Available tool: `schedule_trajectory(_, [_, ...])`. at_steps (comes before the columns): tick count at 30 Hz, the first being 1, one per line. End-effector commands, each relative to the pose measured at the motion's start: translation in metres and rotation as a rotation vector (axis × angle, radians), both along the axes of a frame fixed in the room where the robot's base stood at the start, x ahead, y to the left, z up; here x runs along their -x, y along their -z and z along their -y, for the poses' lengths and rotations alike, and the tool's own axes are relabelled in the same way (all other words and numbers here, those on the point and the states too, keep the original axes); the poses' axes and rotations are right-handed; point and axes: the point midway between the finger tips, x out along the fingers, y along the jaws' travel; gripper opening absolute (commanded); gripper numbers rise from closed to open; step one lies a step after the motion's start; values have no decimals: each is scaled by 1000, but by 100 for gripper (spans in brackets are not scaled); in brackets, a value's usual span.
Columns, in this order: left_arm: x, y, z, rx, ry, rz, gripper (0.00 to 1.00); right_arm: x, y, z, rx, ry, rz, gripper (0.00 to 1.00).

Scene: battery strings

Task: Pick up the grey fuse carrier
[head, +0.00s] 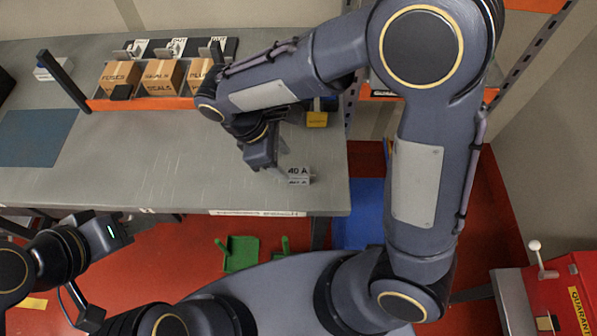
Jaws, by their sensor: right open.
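The grey fuse carrier (299,175), marked "40 A", sits on the grey bench near its right front corner. My right gripper (275,168) reaches down from above, just to the left of the carrier. Its jaws are open, and part of them is hidden behind its own body. I cannot tell whether a finger touches the carrier.
Cardboard boxes (163,77) stand behind an orange rail (150,104) at the bench's back. A yellow padlock-like item (316,119) is behind the carrier. A blue mat (38,137) lies at left. The middle of the bench (150,165) is clear. A red cabinet (545,300) stands at lower right.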

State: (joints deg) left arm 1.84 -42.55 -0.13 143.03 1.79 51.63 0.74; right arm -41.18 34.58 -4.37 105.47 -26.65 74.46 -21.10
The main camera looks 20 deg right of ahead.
Motion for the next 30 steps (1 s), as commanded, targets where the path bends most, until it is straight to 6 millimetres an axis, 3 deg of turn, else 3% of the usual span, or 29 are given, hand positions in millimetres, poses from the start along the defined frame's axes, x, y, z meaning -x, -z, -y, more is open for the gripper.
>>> schedule_trajectory(12, [0, -8, 0, 0, 0, 0, 36, 7, 51, 22, -1, 4, -2, 51])
schedule_trajectory(21, [0, -7, 0, 0, 0, 0, 36, 8, 57, 24, -3, 5, 0, 51])
schedule_trajectory(30, [0, -7, 0, 0, 0, 0, 36, 8, 57, 24, -3, 5, 0, 13])
